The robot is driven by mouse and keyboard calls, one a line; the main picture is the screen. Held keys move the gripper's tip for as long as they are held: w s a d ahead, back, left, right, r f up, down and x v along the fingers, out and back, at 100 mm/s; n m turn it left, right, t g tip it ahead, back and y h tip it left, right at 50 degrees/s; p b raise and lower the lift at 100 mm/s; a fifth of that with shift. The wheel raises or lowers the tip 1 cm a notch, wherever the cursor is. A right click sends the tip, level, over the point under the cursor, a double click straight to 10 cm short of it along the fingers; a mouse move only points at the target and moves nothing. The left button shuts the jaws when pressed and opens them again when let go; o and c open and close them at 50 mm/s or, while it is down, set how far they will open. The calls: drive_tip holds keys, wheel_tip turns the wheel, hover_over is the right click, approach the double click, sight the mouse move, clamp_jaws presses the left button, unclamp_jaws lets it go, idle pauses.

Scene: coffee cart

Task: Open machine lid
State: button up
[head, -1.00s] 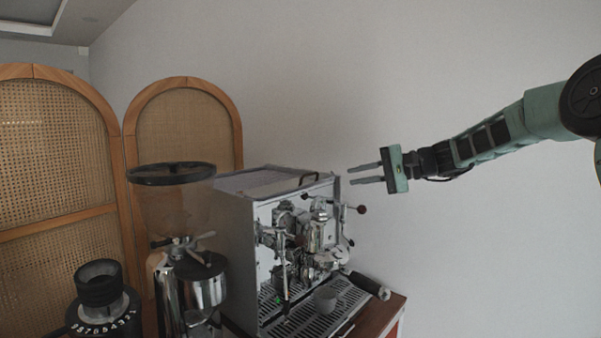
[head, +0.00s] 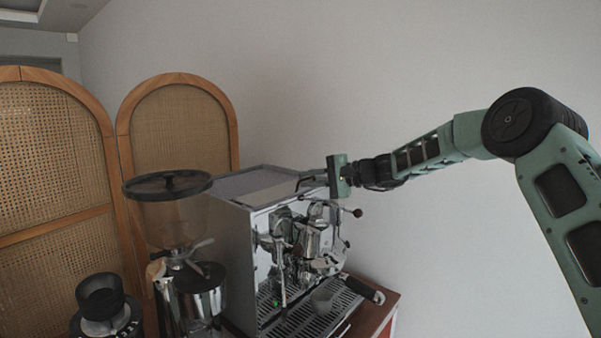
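The silver espresso machine (head: 233,240) stands on the cart in the head view. Its lid (head: 268,194) lies flat on top and looks closed, with a light panel and a dark handle (head: 303,184) at its right side. My gripper (head: 302,180) reaches in from the right at the height of the machine's top, its fingers pointing left at the handle. The fingers overlap the handle in the picture. I cannot tell whether they touch it, or how far apart they are.
A grinder with a clear hopper (head: 170,187) stands close left of the machine. A black numbered grinder (head: 102,300) is at the lower left. Rattan screens (head: 50,180) stand behind. Levers stick out at the machine's front right.

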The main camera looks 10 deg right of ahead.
sight(281, 186)
drive_tip(key=shift+p+x, duration=0.4)
drive_tip(key=shift+x, duration=1.05)
drive_tip(key=shift+c, duration=0.4)
clamp_jaws()
